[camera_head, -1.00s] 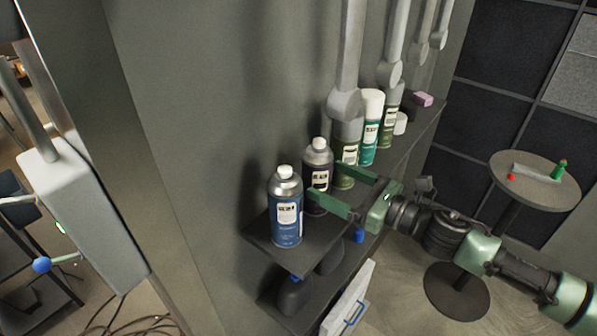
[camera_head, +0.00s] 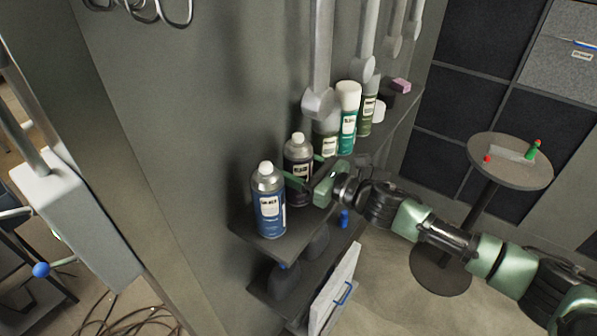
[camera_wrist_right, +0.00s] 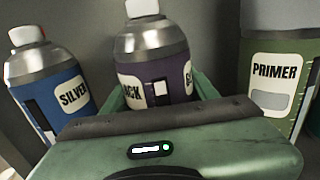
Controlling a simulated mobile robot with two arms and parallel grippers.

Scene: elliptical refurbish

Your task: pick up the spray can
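Several spray cans stand upright in a row on a dark wall shelf. A blue can labelled SILVER (camera_head: 268,203) is nearest; it also shows in the right wrist view (camera_wrist_right: 55,85). Beside it stands a dark purple can (camera_head: 298,172) with a grey top and white cap, seen up close in the right wrist view (camera_wrist_right: 155,65). My right gripper (camera_head: 307,172) is open, with one green finger on each side of the dark can. Its palm is close in front of the can; finger contact cannot be made out. My left gripper is not in view.
A green PRIMER can (camera_wrist_right: 280,75) is just right of my right gripper. A teal can (camera_head: 347,120) and a pink block (camera_head: 401,86) are farther along the shelf (camera_head: 262,240). Grey hanging bars (camera_head: 320,60) are above. A round table (camera_head: 510,165) stands at right.

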